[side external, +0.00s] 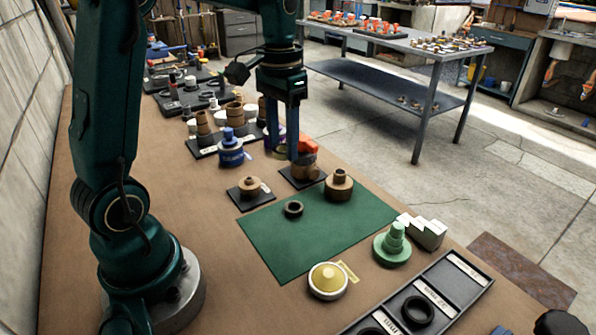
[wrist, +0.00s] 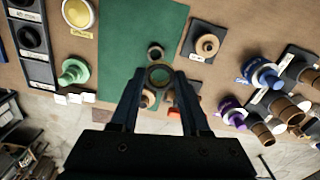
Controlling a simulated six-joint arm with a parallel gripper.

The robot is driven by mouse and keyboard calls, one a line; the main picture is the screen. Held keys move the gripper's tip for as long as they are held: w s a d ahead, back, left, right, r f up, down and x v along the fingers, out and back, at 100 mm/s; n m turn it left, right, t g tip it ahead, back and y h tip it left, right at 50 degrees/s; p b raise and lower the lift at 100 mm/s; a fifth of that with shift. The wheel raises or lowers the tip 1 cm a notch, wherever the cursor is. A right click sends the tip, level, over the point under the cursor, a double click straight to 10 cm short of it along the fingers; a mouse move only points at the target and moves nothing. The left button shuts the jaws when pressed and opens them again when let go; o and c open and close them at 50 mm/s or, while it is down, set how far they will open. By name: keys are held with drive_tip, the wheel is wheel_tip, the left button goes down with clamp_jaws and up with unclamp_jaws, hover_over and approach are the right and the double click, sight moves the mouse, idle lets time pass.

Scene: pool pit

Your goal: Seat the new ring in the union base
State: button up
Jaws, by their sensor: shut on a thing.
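My gripper (wrist: 160,78) is shut on a brown ring-shaped piece (wrist: 159,75) with a dark opening, held between the fingertips. In the side view my gripper (side external: 300,157) points down over a black tile behind the green mat. The fingers partly hide the piece there, and I cannot tell its gap to the tile. A brown stepped fitting (side external: 339,187), perhaps the union base, stands upright at the mat's back edge, right of my gripper. A small dark ring (side external: 293,209) lies flat on the mat; it also shows in the wrist view (wrist: 155,52).
The green mat (side external: 300,245) is mostly bare. Another brown fitting (side external: 250,186) sits on a left tile. A blue fitting (side external: 231,153) stands behind it. A yellow-topped piece (side external: 328,279), green stepped piece (side external: 393,245) and tray (side external: 447,290) with dark rings (side external: 417,311) are in front.

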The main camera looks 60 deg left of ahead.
sight(249, 179)
drive_tip(key=s+a+f+n, duration=0.1)
drive_tip(key=a, duration=0.2)
drive_tip(key=s+a+f+n, duration=0.1)
drive_tip(key=a, duration=0.2)
drive_tip(key=s+a+f+n, duration=0.1)
drive_tip(key=a+n, duration=0.1)
drive_tip(key=a, duration=0.1)
drive_tip(key=shift+s+f, duration=0.2)
drive_tip(key=shift+f, duration=2.5)
drive_tip(key=shift+f, duration=0.2)
drive_tip(key=shift+f, duration=0.75)
drive_tip(key=shift+f, duration=0.1)
drive_tip(key=o, duration=1.6)
